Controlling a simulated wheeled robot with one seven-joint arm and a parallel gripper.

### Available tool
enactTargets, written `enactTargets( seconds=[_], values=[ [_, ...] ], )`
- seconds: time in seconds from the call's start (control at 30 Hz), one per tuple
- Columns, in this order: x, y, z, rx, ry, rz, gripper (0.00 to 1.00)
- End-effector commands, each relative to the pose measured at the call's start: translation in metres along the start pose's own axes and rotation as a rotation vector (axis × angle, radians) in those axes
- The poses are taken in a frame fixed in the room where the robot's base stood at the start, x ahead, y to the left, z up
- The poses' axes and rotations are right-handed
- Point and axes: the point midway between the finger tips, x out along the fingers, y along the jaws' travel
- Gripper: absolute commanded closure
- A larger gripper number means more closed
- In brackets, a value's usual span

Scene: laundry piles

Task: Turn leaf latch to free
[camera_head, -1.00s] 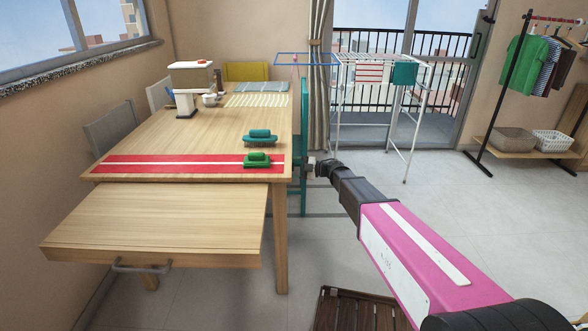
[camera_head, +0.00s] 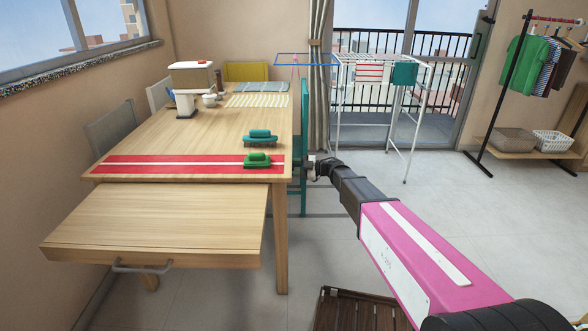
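The wooden leaf (camera_head: 150,225) sits at the front of the table (camera_head: 190,135), lower than the tabletop, with a grey bar handle (camera_head: 141,268) on its front edge. I cannot make out the leaf latch for certain; it may be hidden at the table's right side. My gripper (camera_head: 307,170) is small and partly hidden by my own wrist, close to the table's right edge, just right of the red runner's end. I cannot tell whether its fingers are apart or touch anything.
A red runner with a white stripe (camera_head: 130,164) bears a green brush-like object (camera_head: 257,159); a teal one (camera_head: 260,137) sits behind. A teal chair (camera_head: 304,105) stands close to my gripper. A brown slatted crate (camera_head: 355,312) is on the floor. Floor at right is clear.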

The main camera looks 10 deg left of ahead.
Motion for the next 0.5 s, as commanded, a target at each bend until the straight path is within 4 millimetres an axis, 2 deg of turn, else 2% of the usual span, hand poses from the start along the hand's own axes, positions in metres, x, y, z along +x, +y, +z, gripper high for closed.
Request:
enactTargets(
  seconds=[0.3, 0.5],
  values=[
    [-0.0006, -0.0025, -0.0004, 0.188, -0.018, -0.028, 0.79],
    [-0.0007, -0.0027, -0.0005, 0.254, -0.024, -0.037, 0.79]
  ],
)
